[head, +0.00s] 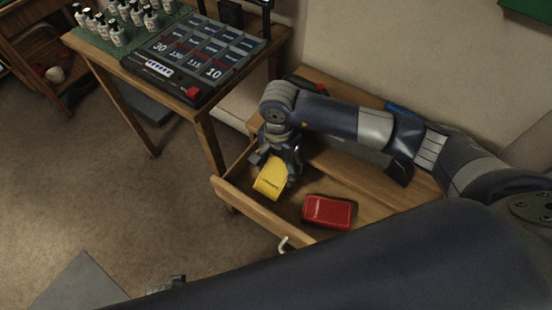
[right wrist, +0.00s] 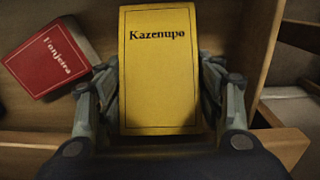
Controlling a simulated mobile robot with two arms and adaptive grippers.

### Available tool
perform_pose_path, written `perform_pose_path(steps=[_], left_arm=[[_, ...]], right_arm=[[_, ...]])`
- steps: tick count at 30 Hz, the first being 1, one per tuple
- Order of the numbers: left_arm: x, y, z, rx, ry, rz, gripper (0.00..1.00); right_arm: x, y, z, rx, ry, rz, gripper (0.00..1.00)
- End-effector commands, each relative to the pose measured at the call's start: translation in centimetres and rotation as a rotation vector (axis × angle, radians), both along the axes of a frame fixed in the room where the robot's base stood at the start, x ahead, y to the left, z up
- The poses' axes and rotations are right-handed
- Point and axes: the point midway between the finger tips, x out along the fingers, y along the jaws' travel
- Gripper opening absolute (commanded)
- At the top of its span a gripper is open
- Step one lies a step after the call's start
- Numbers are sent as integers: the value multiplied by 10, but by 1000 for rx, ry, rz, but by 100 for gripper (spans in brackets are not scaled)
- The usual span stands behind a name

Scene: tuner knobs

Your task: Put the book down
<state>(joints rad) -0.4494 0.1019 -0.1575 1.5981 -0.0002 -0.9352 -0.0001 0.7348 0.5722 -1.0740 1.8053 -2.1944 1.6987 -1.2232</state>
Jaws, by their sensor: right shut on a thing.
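The yellow book (head: 271,179), marked "Kazenupo" in the right wrist view (right wrist: 160,75), is between the fingers of my right gripper (head: 283,163). The gripper is shut on it. The book is over or inside the open wooden drawer (head: 258,208), towards its left end. I cannot tell whether it touches the drawer floor. A red book (head: 328,211) lies flat in the drawer, right of the yellow one, with a gap between them. A small part of what looks like my left gripper (head: 168,284) shows at the bottom edge; its fingers are mostly hidden.
A wooden table (head: 203,131) at upper left bears a board of numbered panels (head: 200,58) with a red button, and several white bottles (head: 118,33). The drawer floor (head: 375,209) is bare right of the red book. A pale hook-like handle (head: 284,243) is on the drawer front.

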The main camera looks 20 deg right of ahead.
Motion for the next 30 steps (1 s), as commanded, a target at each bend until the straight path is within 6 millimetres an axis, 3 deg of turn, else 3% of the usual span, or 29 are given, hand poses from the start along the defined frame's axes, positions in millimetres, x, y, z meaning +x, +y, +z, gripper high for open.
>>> perform_pose_path(steps=[1, 2, 6, 12, 13, 15, 30], left_arm=[[0, 0, 2, 0, 0, 0, 40], [1, 0, 3, 0, 0, 0, 40], [1, 0, 4, 0, 2, 1, 40], [3, 0, 6, 0, -3, 1, 40], [3, -1, 6, -1, -4, 1, 40], [3, 0, 6, -1, -4, 1, 40], [4, -1, 5, -2, -6, 1, 40]], right_arm=[[28, -8, 13, -18, -55, -20, 5], [31, -6, 13, -18, -54, -19, 5], [31, -7, 2, -18, -53, -19, 5], [32, -7, 1, -18, -55, -18, 5], [32, -7, 1, -19, -54, -18, 66], [31, -6, 1, -18, -53, -18, 81], [27, -2, -2, -13, -45, -13, 81]])
